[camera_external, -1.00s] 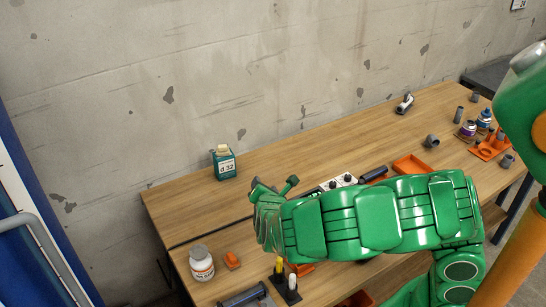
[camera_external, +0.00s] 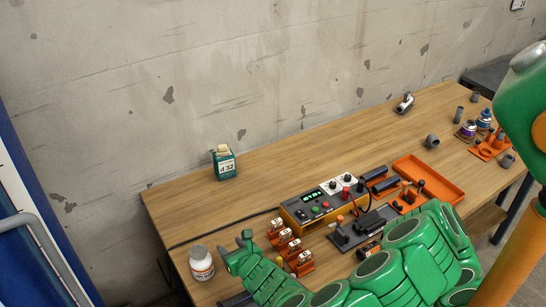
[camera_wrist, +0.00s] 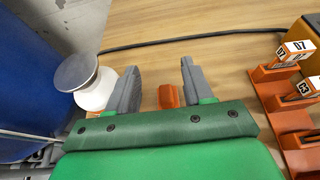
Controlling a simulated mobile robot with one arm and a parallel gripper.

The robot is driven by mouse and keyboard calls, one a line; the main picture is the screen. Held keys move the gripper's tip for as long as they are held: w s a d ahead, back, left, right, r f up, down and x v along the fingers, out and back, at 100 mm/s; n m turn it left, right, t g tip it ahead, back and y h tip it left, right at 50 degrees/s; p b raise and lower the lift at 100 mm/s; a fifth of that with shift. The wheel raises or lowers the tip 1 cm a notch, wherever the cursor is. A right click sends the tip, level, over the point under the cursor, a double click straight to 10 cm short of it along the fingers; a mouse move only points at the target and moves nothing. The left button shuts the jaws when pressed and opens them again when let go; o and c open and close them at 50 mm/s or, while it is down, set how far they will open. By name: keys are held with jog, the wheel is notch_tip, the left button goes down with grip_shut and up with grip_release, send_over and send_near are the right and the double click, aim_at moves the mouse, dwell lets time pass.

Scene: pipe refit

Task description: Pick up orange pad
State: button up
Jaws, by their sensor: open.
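The orange pad (camera_wrist: 168,97) is a small orange block on the wooden bench. In the wrist view it lies between the fingers of my gripper (camera_wrist: 160,74), nearer the right finger, and its lower part is hidden behind the gripper body. My gripper is open and the pad is not held. In the external view my gripper (camera_external: 236,248) is low over the bench's left front part, and the pad is hidden behind it. I cannot tell whether a finger touches the pad.
A white bottle (camera_external: 201,265) with a grey lid stands close to the left finger; it also shows in the wrist view (camera_wrist: 93,92). Orange holders (camera_external: 281,241) with labelled blocks stand to the right. Behind are a control box (camera_external: 318,206), its black cable and a green container (camera_external: 224,163).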

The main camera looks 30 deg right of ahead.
jog(key=shift+f, duration=2.35)
jog(key=shift+x, duration=2.45)
jog(key=c, duration=0.9)
